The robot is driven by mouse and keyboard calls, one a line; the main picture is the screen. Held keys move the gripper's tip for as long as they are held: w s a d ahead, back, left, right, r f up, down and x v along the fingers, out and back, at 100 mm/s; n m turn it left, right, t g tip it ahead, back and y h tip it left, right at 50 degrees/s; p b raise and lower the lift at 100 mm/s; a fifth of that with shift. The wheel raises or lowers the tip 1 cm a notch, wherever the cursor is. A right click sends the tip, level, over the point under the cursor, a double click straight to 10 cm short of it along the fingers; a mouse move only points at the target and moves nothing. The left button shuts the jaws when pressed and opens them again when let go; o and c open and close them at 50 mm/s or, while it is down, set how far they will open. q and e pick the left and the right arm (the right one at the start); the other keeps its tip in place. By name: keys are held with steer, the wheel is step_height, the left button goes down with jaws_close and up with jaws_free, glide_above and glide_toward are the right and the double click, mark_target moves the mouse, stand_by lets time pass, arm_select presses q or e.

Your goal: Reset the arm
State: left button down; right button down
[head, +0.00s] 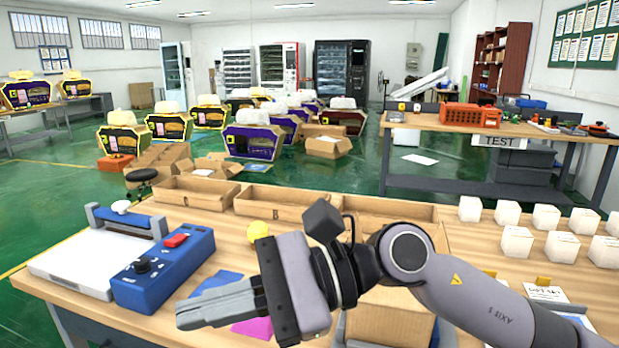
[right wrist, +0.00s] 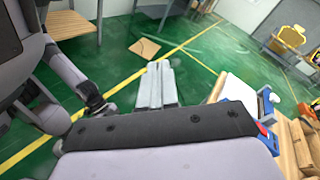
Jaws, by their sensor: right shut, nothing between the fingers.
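My right arm reaches in from the lower right of the head view. Its right gripper (head: 190,314) points left over the front part of the wooden table (head: 160,210). The grey fingers are together with nothing between them. In the right wrist view the shut fingers (right wrist: 156,72) point out over the green floor, left of the table corner. My left gripper does not show in the head view. Grey and black parts of my own body fill the left of the right wrist view.
A blue control box (head: 165,268) and a white sealer (head: 95,260) stand left of the gripper. A yellow ball (head: 257,231) lies behind it. Open wooden trays (head: 290,212) line the back edge. Several white boxes (head: 517,243) stand at the right. A cardboard box (head: 390,318) sits under the arm.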

steer(key=w+d+r+m+t+y, duration=0.35)
steer(key=m+t, duration=0.35)
steer(key=m, duration=0.4)
steer(key=w+d+r+m+t+y, duration=0.2)
steer(key=w+d+m+t+y, duration=0.15)
steer(key=m+t, duration=0.6)
steer(key=w+d+f+m+t+h, duration=0.2)
steer(key=d+f+m+t+h, duration=0.2)
steer(key=d+f+m+h, duration=0.55)
steer(key=w+d+f+m+t+h, duration=0.3)
steer(key=m+h, duration=0.4)
steer(key=m, duration=0.8)
steer(key=s+d+f+m+g+h, duration=0.3)
steer(key=s+d+f+m+g, duration=0.15)
steer(key=f, duration=0.35)
steer(key=s+d+f+m+g+h, duration=0.35)
steer(key=f+m, duration=0.25)
steer(key=f, duration=0.3)
steer(key=s+d+f+m+g, duration=0.3)
steer(key=s+f+g, duration=0.15)
steer(key=s, duration=0.45)
steer(key=s+d+f+m+g, duration=0.2)
steer(key=s+f+m+g, duration=0.15)
steer(key=s+f, duration=0.35)
steer(key=w+a+f+n+t+y+p, duration=0.1)
steer(key=w+a+t+y+p, duration=0.1)
steer(key=w+t+p, duration=0.3)
steer(key=shift+w+a+f+t+p, duration=0.4)
steer(key=shift+t+p, duration=0.2)
steer(key=shift+t, duration=0.35)
